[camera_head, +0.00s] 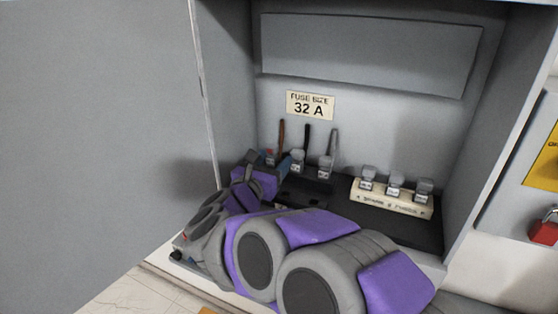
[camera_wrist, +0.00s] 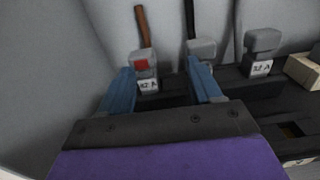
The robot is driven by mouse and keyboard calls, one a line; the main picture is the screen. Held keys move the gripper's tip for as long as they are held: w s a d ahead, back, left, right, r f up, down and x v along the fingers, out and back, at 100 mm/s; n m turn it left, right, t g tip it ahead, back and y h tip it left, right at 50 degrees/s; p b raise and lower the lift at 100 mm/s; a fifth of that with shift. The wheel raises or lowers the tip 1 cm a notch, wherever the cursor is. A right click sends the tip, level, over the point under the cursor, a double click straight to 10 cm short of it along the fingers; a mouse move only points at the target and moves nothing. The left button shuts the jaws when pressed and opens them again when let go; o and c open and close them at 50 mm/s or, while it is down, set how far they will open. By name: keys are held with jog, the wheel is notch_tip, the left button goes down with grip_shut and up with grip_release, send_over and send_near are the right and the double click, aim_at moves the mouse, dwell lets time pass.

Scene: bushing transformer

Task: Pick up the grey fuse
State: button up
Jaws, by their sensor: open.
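Three grey-capped fuses with white labels stand in a row in a black holder (camera_wrist: 285,92), with brown, black and grey cables rising behind them. The left fuse (camera_wrist: 146,68) has a red patch and shows between the blue fingers of my gripper (camera_wrist: 161,74). The middle fuse (camera_wrist: 202,48) is behind the right finger and partly hidden. The right fuse (camera_wrist: 262,48), before the grey cable (camera_head: 333,143), stands clear to the right; it also shows in the head view (camera_head: 325,166). My gripper (camera_head: 276,164) is open; contact with the left fuse cannot be told.
A cream spare-fuse block (camera_head: 390,202) with three grey fuses sits to the right. A "FUSE SIZE 32 A" sign (camera_head: 311,105) is on the back wall. The cabinet's left wall (camera_head: 222,90) is close to my gripper. A red padlock (camera_head: 545,228) is outside at right.

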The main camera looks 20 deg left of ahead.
aim_at(270, 155)
jog(key=shift+w+a, duration=0.15)
jog(key=shift+a, duration=0.2)
jog(key=w, duration=0.1)
jog(key=w+a, duration=0.2)
jog(key=w, duration=0.1)
jog(key=shift+a+f, duration=0.2)
jog(key=shift+f, duration=0.2)
jog(key=shift+d+r, duration=0.25)
jog(key=shift+d, duration=0.05)
jog(key=shift+w+d+f, duration=0.1)
jog(key=shift+w+d, duration=0.35)
jog(key=shift+w, duration=0.15)
jog(key=shift+w+d+f, duration=0.1)
jog(key=shift+w+d, duration=0.3)
jog(key=shift+w, duration=0.2)
jog(key=shift+d+r, duration=0.1)
jog(key=shift+d, duration=0.05)
jog(key=shift+s+r, duration=0.1)
jog(key=shift+s, duration=0.1)
jog(key=shift+a+f, duration=0.2)
jog(key=shift+a, duration=0.75)
jog(key=c, duration=0.6)
jog(key=shift+d+r, duration=0.1)
jog(key=shift+d, duration=0.35)
jog(key=c, duration=0.5)
